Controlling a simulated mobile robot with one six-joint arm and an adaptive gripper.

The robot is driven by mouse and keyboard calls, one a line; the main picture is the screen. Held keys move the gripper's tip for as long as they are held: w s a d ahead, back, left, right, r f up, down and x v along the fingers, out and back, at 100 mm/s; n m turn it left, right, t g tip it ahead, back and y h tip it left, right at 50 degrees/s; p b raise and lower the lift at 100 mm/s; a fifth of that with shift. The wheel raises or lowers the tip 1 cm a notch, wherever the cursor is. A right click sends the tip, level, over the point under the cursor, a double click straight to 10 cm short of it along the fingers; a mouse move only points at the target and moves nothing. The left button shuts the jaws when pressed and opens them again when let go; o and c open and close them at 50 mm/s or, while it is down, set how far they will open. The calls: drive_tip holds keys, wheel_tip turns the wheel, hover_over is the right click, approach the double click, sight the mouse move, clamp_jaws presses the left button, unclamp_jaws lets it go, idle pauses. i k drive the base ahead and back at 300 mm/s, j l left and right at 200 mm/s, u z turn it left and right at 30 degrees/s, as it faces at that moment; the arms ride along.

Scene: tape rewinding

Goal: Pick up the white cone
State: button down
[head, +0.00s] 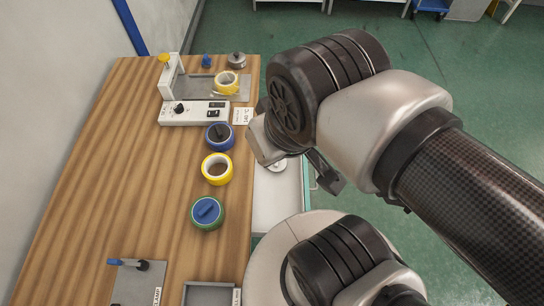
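A small white round piece, which looks like the white cone (277,167), shows just below my gripper. It sits over the pale open drawer or tray (277,208) at the right edge of the wooden table. My gripper (300,174) is above and to the right of it, with its fingers spread apart. One finger is at the left, close to the white piece in the picture, and a dark one is at the right. I see nothing held between them. The arm hides part of the area, and I cannot tell the gap in height.
The wooden table (120,185) holds a blue roll (210,145), a yellow tape roll (205,170) and a green roll (197,221). A white rewinding machine (190,117) stands behind them. A grey plate (130,285) lies at front left. The table's left side is clear.

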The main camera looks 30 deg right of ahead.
sight(280, 165)
drive_tip(key=u, duration=0.8)
drive_tip(key=k+z, duration=0.1)
drive_tip(key=z, duration=1.2)
